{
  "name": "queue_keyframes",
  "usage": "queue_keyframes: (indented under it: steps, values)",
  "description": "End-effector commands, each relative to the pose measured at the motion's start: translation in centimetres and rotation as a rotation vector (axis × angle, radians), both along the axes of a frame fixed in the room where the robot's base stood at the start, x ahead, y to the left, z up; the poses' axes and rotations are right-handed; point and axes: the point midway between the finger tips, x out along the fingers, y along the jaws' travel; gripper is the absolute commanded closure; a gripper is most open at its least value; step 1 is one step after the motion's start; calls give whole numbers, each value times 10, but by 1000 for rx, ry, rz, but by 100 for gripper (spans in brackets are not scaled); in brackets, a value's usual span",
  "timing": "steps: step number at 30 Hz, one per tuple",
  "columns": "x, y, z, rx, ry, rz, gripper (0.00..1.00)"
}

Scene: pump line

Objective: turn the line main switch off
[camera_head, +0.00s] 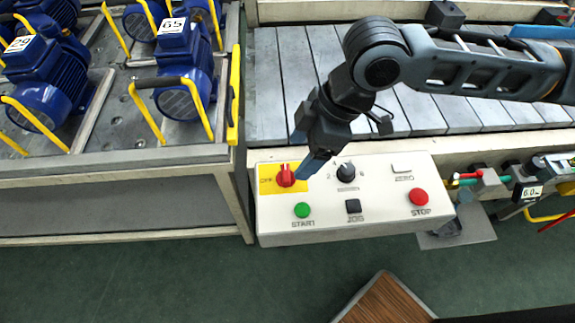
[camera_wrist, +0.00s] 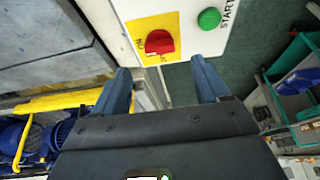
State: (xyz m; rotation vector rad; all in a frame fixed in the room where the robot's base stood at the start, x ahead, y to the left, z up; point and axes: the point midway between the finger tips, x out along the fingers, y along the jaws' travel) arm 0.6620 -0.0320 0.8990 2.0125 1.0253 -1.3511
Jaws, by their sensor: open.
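The line main switch is a red rotary knob (camera_head: 286,176) on a yellow plate (camera_head: 268,187) at the left end of the white control panel (camera_head: 380,229). Its plate reads OFF at the left in the head view. In the wrist view the red knob (camera_wrist: 160,42) sits just ahead of my gripper, between the lines of the two fingers. My gripper (camera_wrist: 165,78) is open and empty, with blue-grey fingertips apart. In the head view my gripper (camera_head: 310,165) hangs just right of and above the knob, its tip beside the plate. I cannot tell whether it touches.
The panel also holds a green START button (camera_head: 303,210), a black selector (camera_head: 346,172), a black JOG button (camera_head: 353,206), a white ZERO button (camera_head: 401,169) and a red STOP button (camera_head: 419,197). A rack of blue motors (camera_head: 184,65) stands left. A slatted conveyor (camera_head: 285,80) lies behind.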

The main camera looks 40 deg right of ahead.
Motion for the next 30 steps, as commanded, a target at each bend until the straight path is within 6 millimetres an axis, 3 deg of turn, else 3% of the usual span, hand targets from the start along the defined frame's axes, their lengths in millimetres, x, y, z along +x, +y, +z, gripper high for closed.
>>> queue_keyframes:
  steps: [12, 23, 30]
  values:
    - [13, 19, -53, 3, -1, 0, 26]
    - [15, 21, -60, 2, -4, 1, 26]
    - [15, 21, -60, 2, -4, 1, 46]
